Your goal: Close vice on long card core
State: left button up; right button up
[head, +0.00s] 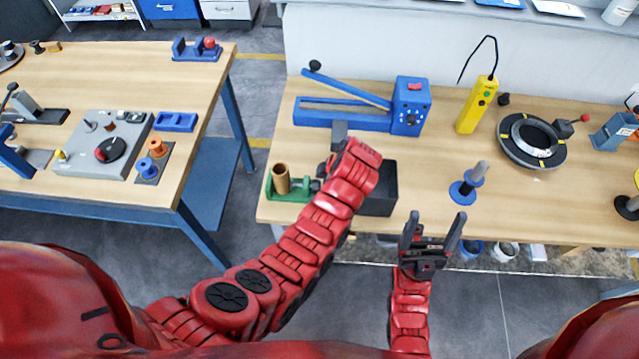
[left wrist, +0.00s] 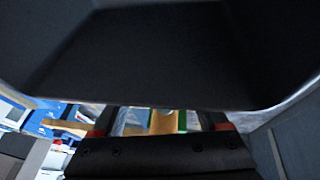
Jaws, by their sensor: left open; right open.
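The green vice (head: 289,188) sits near the front left corner of the right-hand bench. The tan card core (head: 281,178) stands upright at its left part; I cannot tell whether the jaws touch it. My left gripper (head: 322,178) is open beside the vice's right end, its fingers mostly hidden by my red wrist. In the left wrist view, tan (left wrist: 163,122) and green (left wrist: 182,121) patches, likely the core and vice, show past the dark gripper body. My right gripper (head: 434,225) is open and empty, fingers upward, in front of the bench edge.
A black open bin (head: 380,190) stands just right of my left wrist. A blue lever tool (head: 345,115) lies behind it. The bench between bin and spool is clear.

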pick_arm(q)
grip_shut()
jog(key=shift+w+f+b, duration=0.1)
jog(key=shift+f+b, duration=0.1)
jog(key=shift+b, duration=0.2)
jog(key=b, duration=0.2)
jog(key=g+b, duration=0.1)
jog(key=b, duration=0.1)
jog(key=shift+w+f+b, duration=0.15)
jog(key=shift+w+b, duration=0.1)
jog(key=shift+b, duration=0.15)
jog(key=shift+s+r+g, duration=0.1)
jog(key=shift+r+g, duration=0.25)
jog(key=shift+g, duration=0.35)
jog(key=shift+f+m+g+b, duration=0.2)
jog(key=shift+m+g+b, duration=0.15)
jog(key=shift+b, duration=0.7)
jog(key=shift+r+g+b, duration=0.1)
jog(key=shift+g+b, duration=0.15)
jog(key=shift+b, duration=0.35)
jog(key=shift+r, duration=0.1)
